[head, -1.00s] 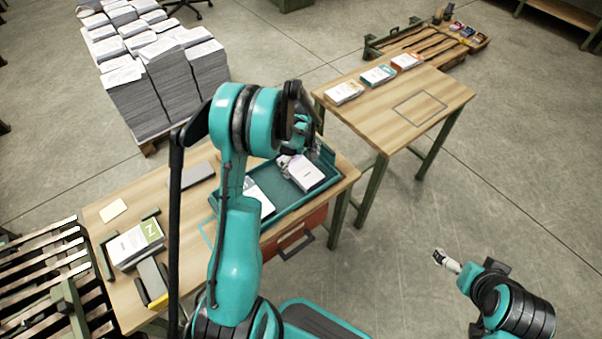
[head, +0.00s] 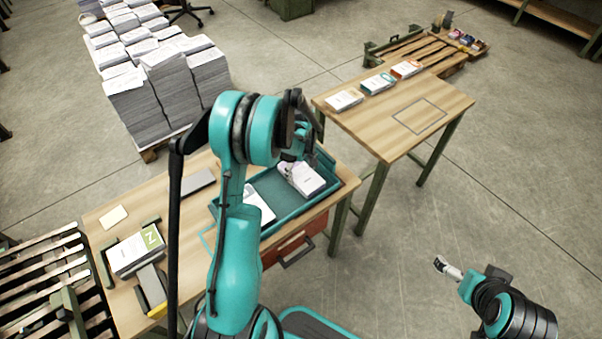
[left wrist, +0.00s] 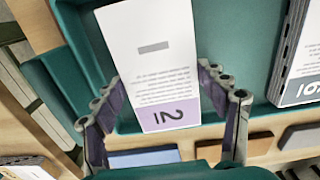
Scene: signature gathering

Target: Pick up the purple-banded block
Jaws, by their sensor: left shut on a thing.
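The purple-banded block (head: 303,179) is a white stack in the right part of the teal tray (head: 268,228). In the left wrist view the block (left wrist: 153,65) shows its purple band at the near end. My left gripper (head: 291,168) is shut on it, with one finger along each long side; the left wrist view shows both fingers (left wrist: 160,78). Whether the block is clear of the tray floor I cannot tell. My right gripper (head: 440,264) is far off over the floor at the lower right, too small to read its jaws.
A second white block (head: 257,203) lies in the tray, partly behind my arm; its dark-banded end shows in the left wrist view (left wrist: 302,75). A green-banded block (head: 137,250) sits at the workbench's left. Several blocks (head: 377,83) line the far table, which has a bare outlined rectangle (head: 418,115).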

